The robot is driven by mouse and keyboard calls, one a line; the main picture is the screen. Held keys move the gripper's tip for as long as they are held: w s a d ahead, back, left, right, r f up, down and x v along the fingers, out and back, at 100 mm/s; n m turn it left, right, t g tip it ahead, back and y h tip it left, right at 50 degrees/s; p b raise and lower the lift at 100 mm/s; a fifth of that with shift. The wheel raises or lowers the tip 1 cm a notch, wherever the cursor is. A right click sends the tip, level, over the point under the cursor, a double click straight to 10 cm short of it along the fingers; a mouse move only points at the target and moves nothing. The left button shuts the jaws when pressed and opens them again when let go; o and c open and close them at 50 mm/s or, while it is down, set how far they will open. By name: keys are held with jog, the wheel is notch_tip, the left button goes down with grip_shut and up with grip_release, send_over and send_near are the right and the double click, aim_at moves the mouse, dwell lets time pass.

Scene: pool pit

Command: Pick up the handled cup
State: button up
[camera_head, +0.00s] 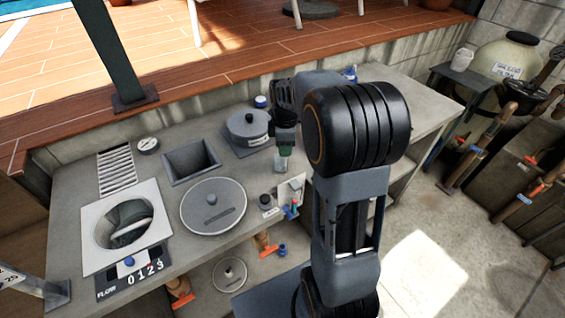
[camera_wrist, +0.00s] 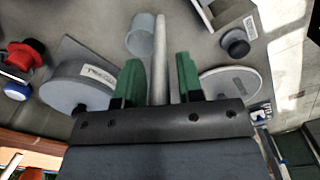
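In the wrist view a pale, translucent grey-blue cup (camera_wrist: 139,38) lies just beyond my fingertips, slightly left of centre. A long light-grey bar (camera_wrist: 160,58) passes along the cup's right side and runs down between my fingers; it looks like the cup's handle, but I cannot tell where they join. My gripper (camera_wrist: 160,78) has two green fingers standing apart, one on each side of the bar, with gaps on both sides.
A lidded grey pot (camera_head: 248,130) stands left of my gripper on the counter (camera_head: 165,190). A round lid (camera_head: 212,205), a dark knob (camera_head: 266,201) and small valves (camera_head: 291,208) are near. The wooden deck (camera_head: 180,60) rises behind the counter.

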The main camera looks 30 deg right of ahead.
grip_shut()
jog(key=shift+r, duration=0.1)
dwell(0.3)
